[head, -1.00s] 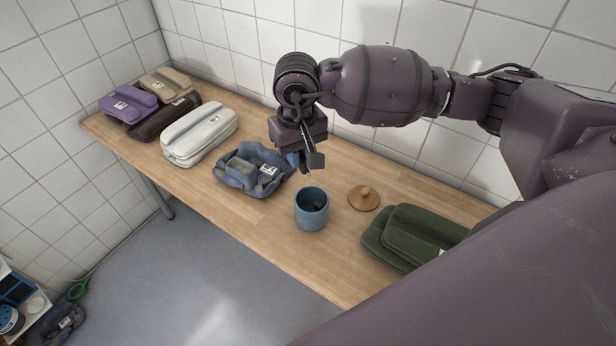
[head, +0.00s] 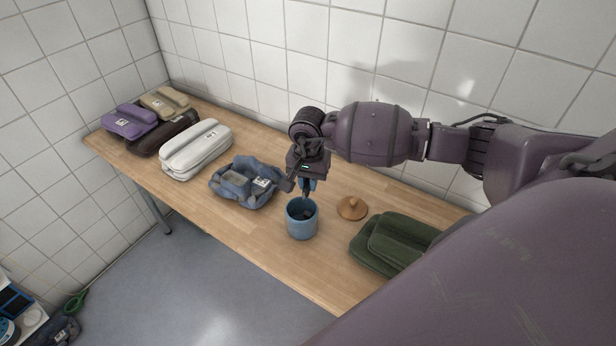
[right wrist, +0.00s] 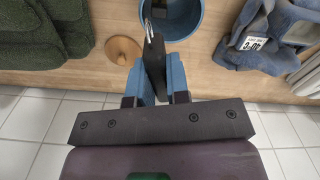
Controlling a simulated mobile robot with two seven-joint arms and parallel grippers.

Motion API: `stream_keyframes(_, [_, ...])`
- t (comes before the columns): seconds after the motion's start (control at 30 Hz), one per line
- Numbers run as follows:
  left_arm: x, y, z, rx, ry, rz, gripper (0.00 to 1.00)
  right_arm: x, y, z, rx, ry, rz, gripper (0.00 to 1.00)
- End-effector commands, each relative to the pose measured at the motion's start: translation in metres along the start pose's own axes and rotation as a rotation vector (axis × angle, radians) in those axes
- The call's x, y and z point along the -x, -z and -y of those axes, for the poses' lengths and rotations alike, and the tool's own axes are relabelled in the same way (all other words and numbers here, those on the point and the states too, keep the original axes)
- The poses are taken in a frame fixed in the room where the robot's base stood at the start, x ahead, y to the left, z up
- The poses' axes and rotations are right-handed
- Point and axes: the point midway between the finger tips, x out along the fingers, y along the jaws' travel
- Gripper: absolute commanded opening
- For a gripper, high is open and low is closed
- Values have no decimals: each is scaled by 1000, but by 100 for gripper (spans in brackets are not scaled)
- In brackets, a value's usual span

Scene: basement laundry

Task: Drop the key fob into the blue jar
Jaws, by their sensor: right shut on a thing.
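The blue jar (head: 302,226) stands open on the wooden table in the head view, with something dark inside. It also shows at the top of the right wrist view (right wrist: 190,33). My right gripper (head: 308,187) is just above the jar's mouth, near its far rim. In the right wrist view its blue fingers (right wrist: 157,80) are shut on the dark key fob (right wrist: 153,66). The fob has a silver ring at its end, which overlaps the jar's rim in that view. My left gripper is not in view.
The round wooden lid (head: 352,208) lies right of the jar. Folded green cloth (head: 393,240) is farther right. A crumpled blue garment (head: 243,184) lies to the left, then a white bundle (head: 196,149) and several others. The table's front edge is close to the jar.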

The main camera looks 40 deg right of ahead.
Motion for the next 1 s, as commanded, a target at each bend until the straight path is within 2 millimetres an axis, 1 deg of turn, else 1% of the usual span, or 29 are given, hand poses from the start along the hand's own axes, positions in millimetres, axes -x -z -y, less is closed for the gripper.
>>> stream_keyframes(0.03, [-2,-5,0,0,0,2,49,-9,-1,0,0,-1,3,0])
stream_keyframes(0.1, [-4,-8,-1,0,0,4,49,-17,-1,0,1,-2,4,0])
stream_keyframes(0.3, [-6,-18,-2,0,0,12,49,-34,-1,0,1,-1,3,0])
stream_keyframes(0.43, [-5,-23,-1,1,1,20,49,-37,-1,0,2,0,2,0])
stream_keyframes(0.67, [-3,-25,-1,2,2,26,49,-36,0,0,2,0,1,0])
stream_keyframes(0.7, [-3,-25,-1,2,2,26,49,-36,0,0,2,0,1,22])
stream_keyframes(0.83, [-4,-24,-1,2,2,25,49,-36,0,0,3,0,1,42])
stream_keyframes(0.87, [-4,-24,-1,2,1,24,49,-36,0,0,3,0,1,46])
stream_keyframes(1.0, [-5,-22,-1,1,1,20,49,-36,0,0,3,0,1,46])
